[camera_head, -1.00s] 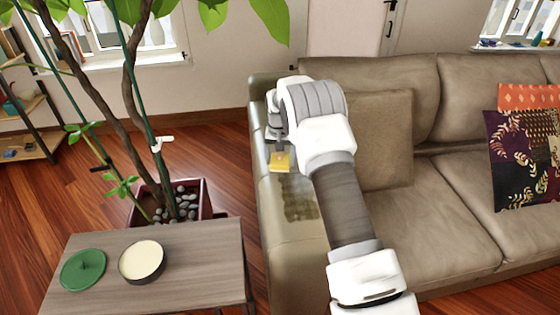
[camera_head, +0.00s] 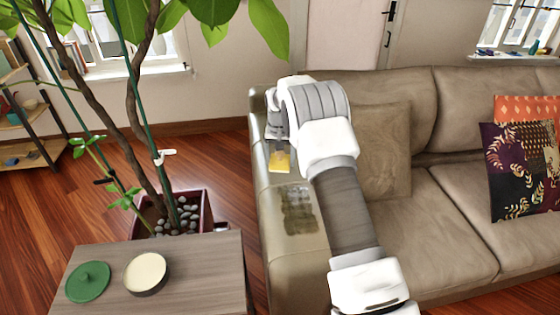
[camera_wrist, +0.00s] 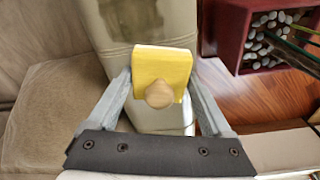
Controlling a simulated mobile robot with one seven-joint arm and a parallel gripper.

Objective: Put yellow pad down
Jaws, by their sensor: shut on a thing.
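The yellow pad (camera_head: 279,164) is a small block over the far part of the sofa's left armrest (camera_head: 268,225). My gripper (camera_head: 279,148) is shut on it from above. In the wrist view the yellow pad (camera_wrist: 162,62) with its round tan knob sits between the two grey fingers of my gripper (camera_wrist: 160,88). The armrest (camera_wrist: 160,118) lies beneath it. I cannot tell whether the pad touches the armrest. A dark patch (camera_head: 299,209) marks the armrest on the near side of the pad.
A small wooden table (camera_head: 205,270) at the lower left holds a green lid (camera_head: 88,282) and a round cream-topped tin (camera_head: 147,272). A potted plant (camera_head: 208,212) stands behind it. A beige cushion (camera_head: 385,150) lies on the sofa beside my arm.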

